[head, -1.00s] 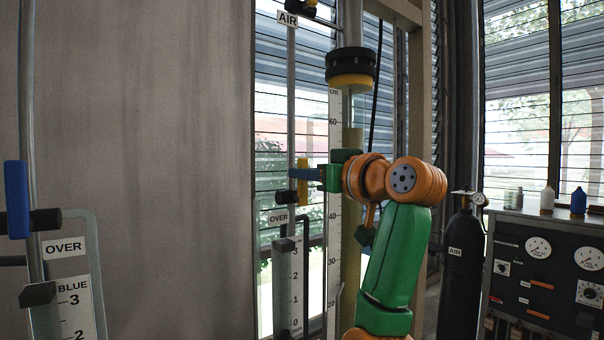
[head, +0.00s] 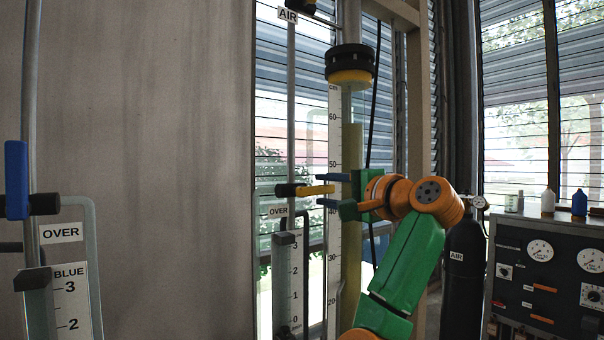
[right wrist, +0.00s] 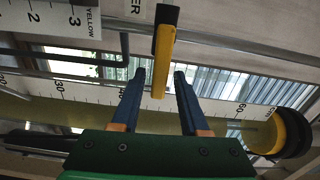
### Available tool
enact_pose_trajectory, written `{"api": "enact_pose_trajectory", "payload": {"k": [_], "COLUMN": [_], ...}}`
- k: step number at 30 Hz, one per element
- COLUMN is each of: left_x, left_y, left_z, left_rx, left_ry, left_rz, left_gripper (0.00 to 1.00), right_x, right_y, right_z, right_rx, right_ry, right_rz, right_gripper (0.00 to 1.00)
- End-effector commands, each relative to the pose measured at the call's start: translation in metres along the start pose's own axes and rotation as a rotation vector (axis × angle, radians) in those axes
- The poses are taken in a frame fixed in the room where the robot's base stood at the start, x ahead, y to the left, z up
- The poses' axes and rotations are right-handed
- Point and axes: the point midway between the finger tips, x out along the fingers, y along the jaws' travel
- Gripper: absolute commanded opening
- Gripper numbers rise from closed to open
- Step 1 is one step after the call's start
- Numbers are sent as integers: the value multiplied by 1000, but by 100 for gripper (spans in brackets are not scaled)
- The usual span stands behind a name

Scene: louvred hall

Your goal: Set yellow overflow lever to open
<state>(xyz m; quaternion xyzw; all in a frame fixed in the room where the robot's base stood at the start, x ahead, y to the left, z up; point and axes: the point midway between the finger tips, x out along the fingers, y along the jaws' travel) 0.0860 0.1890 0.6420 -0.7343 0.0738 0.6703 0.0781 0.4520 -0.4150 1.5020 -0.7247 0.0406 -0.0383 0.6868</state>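The yellow overflow lever (head: 316,190) lies level in the head view, pointing right from its black valve body (head: 287,190), above an OVER label (head: 278,211). It also shows in the right wrist view (right wrist: 162,72). My right gripper (head: 325,190) is open, with one blue finger above the lever's free end and one below it. In the right wrist view the fingers (right wrist: 160,76) stand on either side of the lever's tip, with a gap on each side. My left gripper is not in view.
A blue lever (head: 16,180) stands upright on another OVER valve at the far left. A tall scale (head: 333,240) and a clear column with yellow fluid (head: 351,240) stand close beside my right gripper. A gauge panel (head: 548,270) is at the right.

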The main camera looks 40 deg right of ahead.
Motion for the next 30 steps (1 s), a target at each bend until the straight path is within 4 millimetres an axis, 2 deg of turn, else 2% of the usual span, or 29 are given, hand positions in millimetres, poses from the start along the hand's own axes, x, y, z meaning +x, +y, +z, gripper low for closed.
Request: {"api": "enact_pose_trajectory", "payload": {"k": [10,15,21,24,30], "left_x": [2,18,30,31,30], "left_y": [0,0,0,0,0], "left_z": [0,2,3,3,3], "left_rx": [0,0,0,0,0], "left_ry": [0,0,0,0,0], "left_rz": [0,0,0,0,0], "left_gripper": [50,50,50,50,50], "right_x": [-2,-29,-61,-69,-70], "right_y": [0,3,2,1,-1], "right_z": [0,0,0,0,0], "right_rx": [-4,-4,-5,-5,-5], "right_ry": [0,2,1,0,0], "right_rz": [-1,-4,-3,-1,0], "right_gripper": [57,57,57,57,57]}}
